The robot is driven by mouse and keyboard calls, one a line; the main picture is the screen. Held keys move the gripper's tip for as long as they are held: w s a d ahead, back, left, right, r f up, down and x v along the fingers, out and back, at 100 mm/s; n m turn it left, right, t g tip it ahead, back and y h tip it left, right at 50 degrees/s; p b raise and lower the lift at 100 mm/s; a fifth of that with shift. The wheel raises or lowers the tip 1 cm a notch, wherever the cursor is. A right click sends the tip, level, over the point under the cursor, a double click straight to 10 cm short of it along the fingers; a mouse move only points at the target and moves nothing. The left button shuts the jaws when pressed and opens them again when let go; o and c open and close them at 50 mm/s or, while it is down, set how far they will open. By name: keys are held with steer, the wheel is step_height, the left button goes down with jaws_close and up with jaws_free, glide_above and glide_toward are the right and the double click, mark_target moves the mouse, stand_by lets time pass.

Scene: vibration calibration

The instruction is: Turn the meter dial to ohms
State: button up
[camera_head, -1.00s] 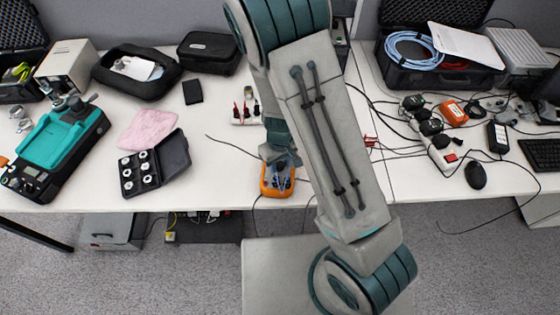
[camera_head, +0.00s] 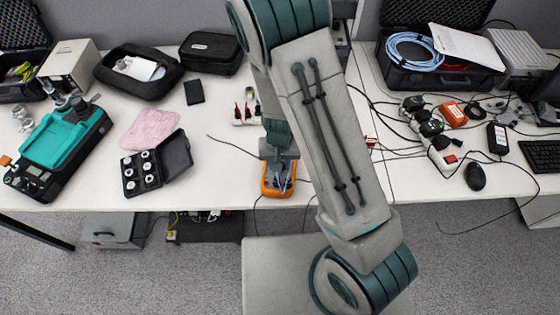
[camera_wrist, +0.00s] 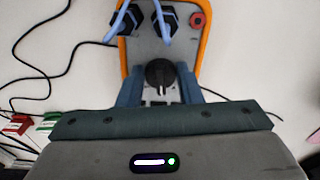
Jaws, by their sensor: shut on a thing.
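The orange-rimmed meter (camera_head: 265,188) lies near the front edge of the white table, partly covered by my arm. In the wrist view the grey meter face (camera_wrist: 142,52) fills the top middle, with two blue leads plugged into black sockets at its far end. The black round dial (camera_wrist: 158,73) has a light pointer mark toward my gripper. My gripper (camera_wrist: 160,90) reaches over the meter with one blue finger on each side of the dial and is shut on it. The finger contact and the dial's markings are too small to tell.
A black case of white pieces (camera_head: 143,172) and a pink cloth (camera_head: 150,130) lie to the left, near a teal device (camera_head: 65,140). Cables, a power strip (camera_head: 440,155) and a mouse (camera_head: 475,176) lie to the right. The table's front edge is close to the meter.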

steer(key=shift+m, duration=0.7)
steer(key=shift+a, duration=0.1)
steer(key=o, duration=1)
steer(key=shift+r, duration=0.1)
step_height(320, 180, up, 14)
steer(key=shift+f+p, duration=0.2)
steer(key=shift+p, duration=0.9)
steer(key=shift+c, duration=0.2)
